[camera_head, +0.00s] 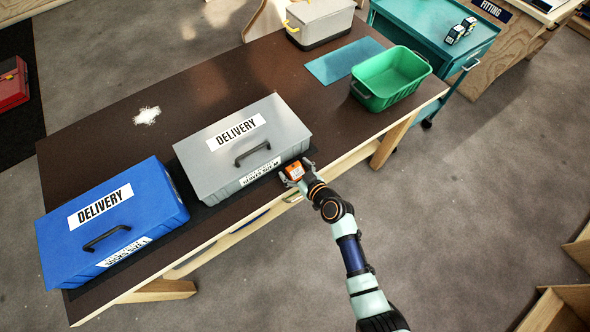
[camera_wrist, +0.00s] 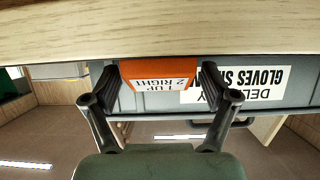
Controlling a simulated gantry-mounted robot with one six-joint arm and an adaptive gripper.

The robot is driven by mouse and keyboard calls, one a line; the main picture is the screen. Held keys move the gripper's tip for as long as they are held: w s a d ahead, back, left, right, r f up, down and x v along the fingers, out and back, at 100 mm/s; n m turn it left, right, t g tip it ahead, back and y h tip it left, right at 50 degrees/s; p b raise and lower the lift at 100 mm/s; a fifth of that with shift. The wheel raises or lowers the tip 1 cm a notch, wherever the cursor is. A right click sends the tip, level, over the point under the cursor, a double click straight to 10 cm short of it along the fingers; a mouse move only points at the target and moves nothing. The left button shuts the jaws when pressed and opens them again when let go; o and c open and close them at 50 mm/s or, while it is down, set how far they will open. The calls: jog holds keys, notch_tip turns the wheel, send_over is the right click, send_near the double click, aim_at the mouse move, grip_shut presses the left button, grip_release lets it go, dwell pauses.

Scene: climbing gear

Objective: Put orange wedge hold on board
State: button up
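The orange wedge hold (camera_head: 295,171) is a small block with a white label at the table's front edge, in front of the grey box. In the wrist view the orange wedge hold (camera_wrist: 159,72) shows a white label with "1 UP" and "2 RIGHT". My gripper (camera_head: 297,173) has its fingers on either side of the hold. In the wrist view my gripper (camera_wrist: 163,88) is spread around it, with a narrow gap at the right finger; the left finger is close to the hold, and contact there is unclear. No board can be made out.
A grey "DELIVERY" box (camera_head: 215,137) stands right behind the hold, with a blue "DELIVERY" box (camera_head: 65,235) to its left. A green bin (camera_head: 385,88) and teal mat (camera_head: 345,60) lie farther right on the dark table (camera_head: 95,120). A teal cart (camera_head: 420,20) stands beyond.

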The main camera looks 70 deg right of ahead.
aim_at(295, 168)
jog(key=c, duration=1.3)
notch_tip(295, 168, up, 20)
jog(key=p, duration=0.6)
jog(key=shift+c, duration=0.2)
